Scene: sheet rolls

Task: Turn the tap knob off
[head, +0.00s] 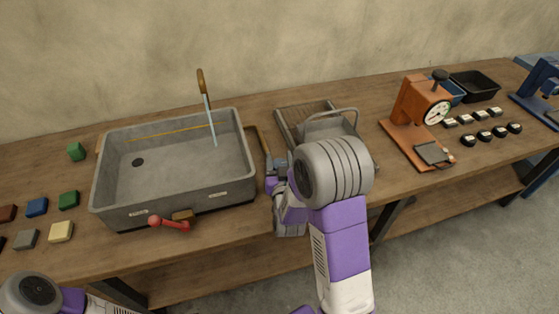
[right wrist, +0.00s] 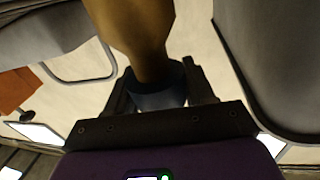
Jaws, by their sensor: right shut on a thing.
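A red lever-like knob (head: 170,223) with round ends, which looks like the tap knob, sits at the front wall of the grey basin (head: 228,185). It lies roughly level, beside a small brown block. My right gripper (head: 272,168) is to the right of the basin, apart from the knob. It is shut on a brown wooden-handled tool (head: 263,141). The right wrist view shows the tool's brown handle (right wrist: 138,35) and dark blue-grey collar between the jaws (right wrist: 160,95). My left gripper is not in view; only part of my left arm shows at the bottom left.
A wooden-handled tool (head: 203,88) leans upright in the basin. Colored blocks (head: 37,207) lie left. A grey tray (head: 300,118) stands behind my right wrist. An orange dial device (head: 420,103) and a black bin (head: 474,84) are right. Bench in front of the knob is clear.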

